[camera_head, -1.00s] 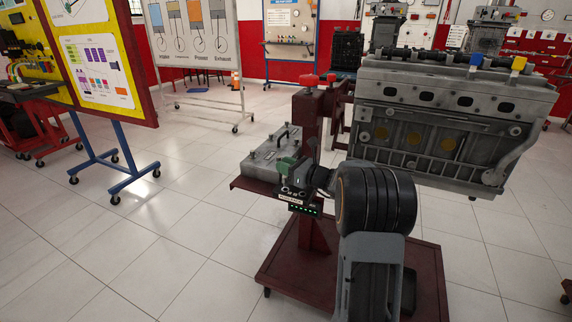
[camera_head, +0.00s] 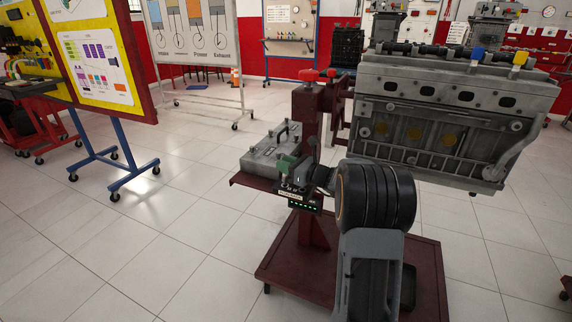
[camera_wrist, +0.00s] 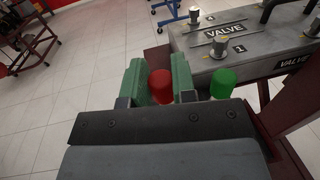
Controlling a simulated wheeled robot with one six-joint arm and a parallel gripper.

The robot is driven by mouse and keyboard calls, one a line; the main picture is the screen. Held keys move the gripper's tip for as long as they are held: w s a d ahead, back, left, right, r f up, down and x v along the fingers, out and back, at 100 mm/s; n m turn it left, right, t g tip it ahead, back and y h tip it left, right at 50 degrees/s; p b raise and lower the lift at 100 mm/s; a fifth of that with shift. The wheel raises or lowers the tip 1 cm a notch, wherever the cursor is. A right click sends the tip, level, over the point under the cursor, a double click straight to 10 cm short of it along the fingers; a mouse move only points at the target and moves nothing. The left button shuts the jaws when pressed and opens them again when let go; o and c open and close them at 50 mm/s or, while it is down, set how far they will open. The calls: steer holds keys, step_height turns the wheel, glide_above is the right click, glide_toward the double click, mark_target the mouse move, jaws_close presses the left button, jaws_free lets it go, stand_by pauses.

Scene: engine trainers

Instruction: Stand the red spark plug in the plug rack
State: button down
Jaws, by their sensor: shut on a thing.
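In the wrist view, my gripper (camera_wrist: 160,88) has green finger pads closed on the sides of the red spark plug (camera_wrist: 160,86). Only the plug's red top shows; its lower part is hidden by the gripper body. In the head view, my gripper (camera_head: 287,165) is just above the plug rack (camera_head: 303,206), a small dark box with a pale label and a row of green lights. The red plug cannot be made out there. Whether its lower end is in the rack cannot be seen.
A green-topped plug (camera_wrist: 222,84) is close to the right of my gripper. A grey valve block (camera_wrist: 250,45) with upright metal pieces and handles lies beyond on the stand's shelf. The engine (camera_head: 450,115) is to the right, with blue and yellow tops on it.

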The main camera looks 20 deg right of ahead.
steer(key=shift+f+b, duration=0.6)
steer(key=shift+f, duration=0.35)
stand_by(0.6)
steer(key=c, duration=0.8)
jaws_free()
steer(key=shift+c, duration=0.2)
